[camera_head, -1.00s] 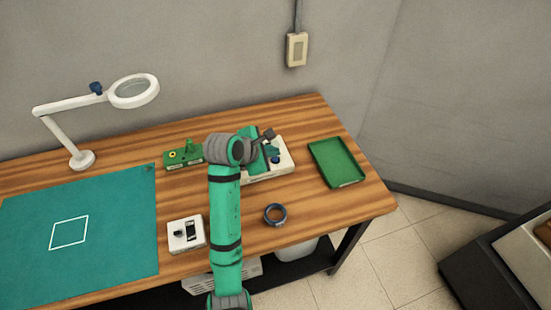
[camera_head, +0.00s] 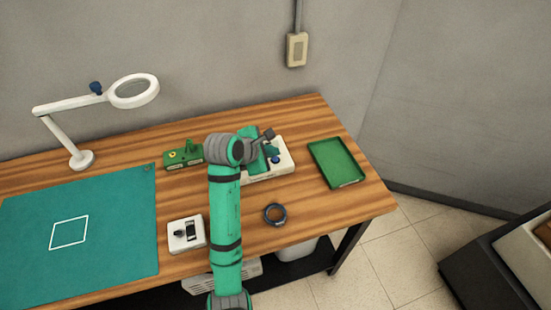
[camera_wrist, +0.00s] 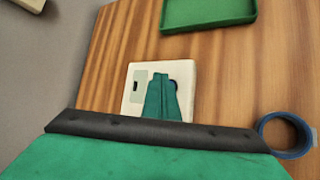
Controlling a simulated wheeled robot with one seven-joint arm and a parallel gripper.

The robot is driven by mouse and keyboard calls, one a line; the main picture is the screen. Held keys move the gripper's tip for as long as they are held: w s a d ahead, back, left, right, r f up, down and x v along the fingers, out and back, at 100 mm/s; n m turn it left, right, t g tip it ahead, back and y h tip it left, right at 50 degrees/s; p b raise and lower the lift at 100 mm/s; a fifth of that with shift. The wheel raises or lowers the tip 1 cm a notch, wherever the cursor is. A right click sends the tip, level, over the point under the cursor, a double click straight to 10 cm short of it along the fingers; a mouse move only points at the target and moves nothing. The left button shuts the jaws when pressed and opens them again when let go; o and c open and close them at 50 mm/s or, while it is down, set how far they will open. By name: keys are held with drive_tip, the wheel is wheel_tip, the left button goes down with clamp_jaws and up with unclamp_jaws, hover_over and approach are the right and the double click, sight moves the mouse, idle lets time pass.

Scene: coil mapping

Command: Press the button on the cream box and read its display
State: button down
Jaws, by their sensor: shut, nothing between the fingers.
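The cream box (camera_head: 286,167) stands at the back of the wooden table, partly hidden behind my arm in the head view. A blue button (camera_head: 276,160) shows on its top. The blue button (camera_wrist: 174,82) is partly covered there by my gripper (camera_wrist: 161,76). My gripper (camera_head: 271,151) is shut and empty, its tips over the box beside the button. I cannot tell whether they touch it.
A green tray (camera_head: 337,162) lies right of the box, and a dark blue ring (camera_head: 275,214) in front. A green fixture (camera_head: 183,156), a white box with a black knob (camera_head: 186,234), a teal mat (camera_head: 120,220) and a magnifier lamp (camera_head: 82,159) are left.

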sight(273, 163)
drive_tip(key=shift+f, duration=0.1)
drive_tip(key=shift+f, duration=0.35)
drive_tip(key=shift+f, duration=0.4)
idle(0.8)
drive_tip(key=shift+r, duration=0.85)
drive_tip(key=shift+r, duration=0.15)
wheel_tip(273, 163, up, 5)
drive_tip(key=shift+f, duration=0.15)
idle(0.4)
drive_tip(key=shift+f, duration=0.1)
